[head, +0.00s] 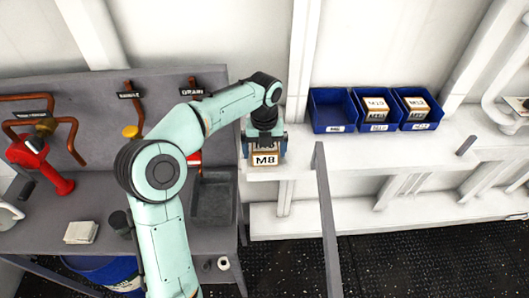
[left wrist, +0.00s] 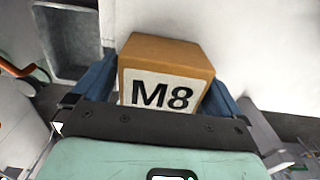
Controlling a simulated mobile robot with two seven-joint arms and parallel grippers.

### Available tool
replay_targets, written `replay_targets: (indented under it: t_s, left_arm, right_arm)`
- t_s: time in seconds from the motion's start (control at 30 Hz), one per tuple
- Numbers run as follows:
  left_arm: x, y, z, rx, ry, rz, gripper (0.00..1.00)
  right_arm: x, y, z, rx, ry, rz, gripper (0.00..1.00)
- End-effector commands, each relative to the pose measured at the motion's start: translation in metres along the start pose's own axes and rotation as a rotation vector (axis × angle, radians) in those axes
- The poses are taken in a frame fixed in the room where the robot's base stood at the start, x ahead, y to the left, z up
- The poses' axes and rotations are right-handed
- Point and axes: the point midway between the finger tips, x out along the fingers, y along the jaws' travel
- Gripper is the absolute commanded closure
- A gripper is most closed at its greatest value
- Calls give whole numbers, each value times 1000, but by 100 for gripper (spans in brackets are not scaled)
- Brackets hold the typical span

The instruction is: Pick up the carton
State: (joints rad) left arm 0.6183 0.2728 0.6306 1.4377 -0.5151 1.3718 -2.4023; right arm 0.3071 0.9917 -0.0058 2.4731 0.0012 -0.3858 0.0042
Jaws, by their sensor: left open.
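The carton (head: 264,159), a small brown box with a white label reading M8, sits at the left end of the white shelf (head: 350,158). My left gripper (head: 265,148) is above it, open, pointing down, with its blue fingers to either side of the box. In the left wrist view the carton (left wrist: 165,70) shows between the two fingers (left wrist: 160,88), its M8 label facing the camera. The gripper's dark palm edge hides the lower part of the label. I cannot tell whether either finger touches the box. My right gripper is not in view.
Three blue bins stand on the shelf to the right: an empty one (head: 332,112) and two holding similar cartons, M10 (head: 376,106) and M12 (head: 417,105). A grey post (head: 327,220) rises in front of the shelf. A grey sink (head: 213,200) lies left of the carton.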

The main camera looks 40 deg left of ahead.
Motion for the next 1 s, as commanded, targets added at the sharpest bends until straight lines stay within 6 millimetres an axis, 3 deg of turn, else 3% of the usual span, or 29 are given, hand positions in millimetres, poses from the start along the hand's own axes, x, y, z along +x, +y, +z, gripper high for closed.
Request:
replay_targets:
  t_s: [0.3, 0.47, 0.5, 0.8, 1.0]
  left_arm:
    - [5, 0, 0, 0, -1, -1, 3]
    - [5, 0, 0, -1, -1, -1, 55]
    - [4, 0, 0, 0, -2, -1, 57]
    - [1, 0, 1, -1, -3, -1, 57]
    - [-20, -1, 2, -2, -6, -3, 57]
  right_arm:
    - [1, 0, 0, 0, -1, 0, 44]
    - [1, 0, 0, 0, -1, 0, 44]
    - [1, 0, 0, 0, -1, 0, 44]
    - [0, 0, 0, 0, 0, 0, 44]
    - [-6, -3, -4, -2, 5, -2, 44]
